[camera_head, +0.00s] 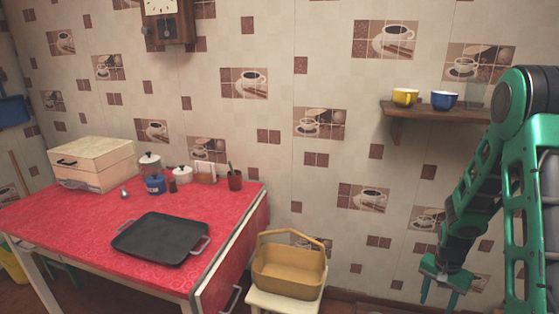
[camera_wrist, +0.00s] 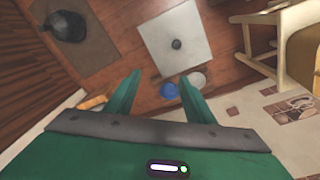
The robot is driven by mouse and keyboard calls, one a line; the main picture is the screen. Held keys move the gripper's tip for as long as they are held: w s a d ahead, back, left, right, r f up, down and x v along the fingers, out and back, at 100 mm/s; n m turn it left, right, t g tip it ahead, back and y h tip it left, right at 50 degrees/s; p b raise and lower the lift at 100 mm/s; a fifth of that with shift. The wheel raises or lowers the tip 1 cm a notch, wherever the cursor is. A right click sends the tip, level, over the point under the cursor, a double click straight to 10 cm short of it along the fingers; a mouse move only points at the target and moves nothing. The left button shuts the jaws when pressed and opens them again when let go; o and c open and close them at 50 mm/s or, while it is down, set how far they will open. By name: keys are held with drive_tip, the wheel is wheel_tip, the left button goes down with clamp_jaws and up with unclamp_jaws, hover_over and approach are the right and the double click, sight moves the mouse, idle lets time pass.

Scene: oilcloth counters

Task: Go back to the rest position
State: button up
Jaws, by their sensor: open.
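My gripper (camera_head: 440,292) hangs at the lower right of the head view, at the end of my green and grey arm. It points downward and holds nothing. In the wrist view its two green fingers (camera_wrist: 158,97) stand apart with floor between and beyond them. The gripper is to the right of the red-topped table (camera_head: 85,222) and the tan basket (camera_head: 288,270), apart from both. The wall shelf (camera_head: 440,112) is above it.
A black griddle pan (camera_head: 162,239) lies on the red table. A yellow cup (camera_head: 405,97) and a blue cup (camera_head: 444,100) stand on the shelf. The wrist view shows a pale square board (camera_wrist: 165,45) and a dark round object (camera_wrist: 66,27) below.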

drive_tip(key=s+a+r+n, duration=0.1)
drive_tip(key=s+r, duration=0.5)
drive_tip(key=r, duration=0.3)
drive_tip(key=s+r+n, duration=0.1)
drive_tip(key=s+r, duration=0.4)
drive_tip(key=r, duration=0.4)
drive_tip(key=s+a+r, duration=0.2)
drive_tip(key=s+r, duration=0.2)
drive_tip(key=s, duration=0.3)
drive_tip(key=s+a+r+n+y, duration=0.1)
drive_tip(key=s+a+r, duration=0.2)
drive_tip(key=s, duration=0.5)
drive_tip(key=shift+s+r+n, duration=0.25)
drive_tip(key=shift+r+n, duration=0.05)
drive_tip(key=shift+r, duration=0.3)
drive_tip(key=shift+a, duration=0.1)
